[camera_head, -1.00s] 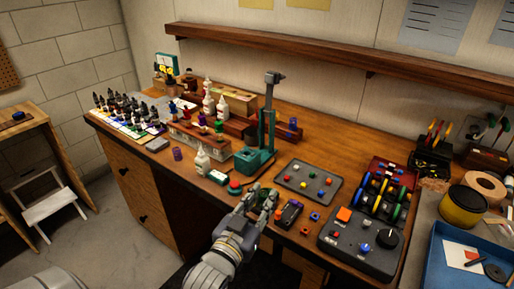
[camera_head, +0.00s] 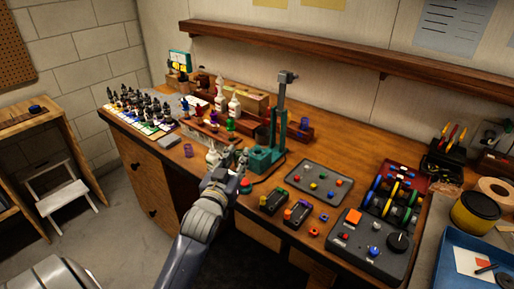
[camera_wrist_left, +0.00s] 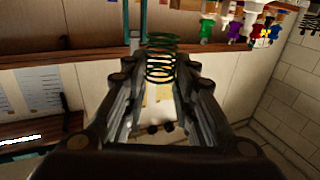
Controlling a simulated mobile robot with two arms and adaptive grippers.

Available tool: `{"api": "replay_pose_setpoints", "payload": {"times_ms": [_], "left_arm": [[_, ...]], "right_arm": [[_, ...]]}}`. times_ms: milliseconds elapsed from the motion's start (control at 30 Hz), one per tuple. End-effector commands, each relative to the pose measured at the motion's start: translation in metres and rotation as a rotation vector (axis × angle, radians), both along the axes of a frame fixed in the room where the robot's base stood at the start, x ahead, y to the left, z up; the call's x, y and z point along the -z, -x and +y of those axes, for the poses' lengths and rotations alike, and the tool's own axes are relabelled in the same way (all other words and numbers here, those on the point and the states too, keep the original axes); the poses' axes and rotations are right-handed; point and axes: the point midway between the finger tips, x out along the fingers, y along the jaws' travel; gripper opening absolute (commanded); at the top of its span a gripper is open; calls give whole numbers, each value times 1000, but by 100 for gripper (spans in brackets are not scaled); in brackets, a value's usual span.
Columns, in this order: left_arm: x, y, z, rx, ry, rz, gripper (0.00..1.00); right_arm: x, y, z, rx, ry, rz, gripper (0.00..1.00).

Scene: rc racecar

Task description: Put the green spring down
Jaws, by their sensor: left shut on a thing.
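The green spring (camera_wrist_left: 160,62) shows in the left wrist view as an open coil between my fingertips. My left gripper (camera_wrist_left: 158,75) is shut on it, with a finger on each side of the coil. In the head view my left gripper (camera_head: 230,160) is above the front of the workbench, between a white bottle and the teal press. The spring is too small or hidden to make out in the head view. My right gripper is in neither view.
The teal press (camera_head: 264,158) stands right of my gripper, with a red button (camera_head: 245,187) in front. A white bottle (camera_head: 212,156) is close on the left. A grey tray (camera_head: 335,192) and a control box (camera_head: 350,241) lie further right. Several figures and bottles crowd the left.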

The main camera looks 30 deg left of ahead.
Motion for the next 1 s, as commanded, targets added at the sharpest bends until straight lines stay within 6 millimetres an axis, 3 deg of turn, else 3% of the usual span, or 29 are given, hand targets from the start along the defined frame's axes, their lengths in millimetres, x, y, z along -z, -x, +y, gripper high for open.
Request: {"api": "replay_pose_setpoints", "payload": {"times_ms": [200,500,900,1000], "left_arm": [[1,-50,9,0,1,0,16],[7,-104,19,1,0,-1,16],[11,-137,25,1,0,0,16],[33,-134,24,0,3,5,16]], "right_arm": [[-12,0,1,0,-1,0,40],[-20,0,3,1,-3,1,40],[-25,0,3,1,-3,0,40],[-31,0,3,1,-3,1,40]]}}
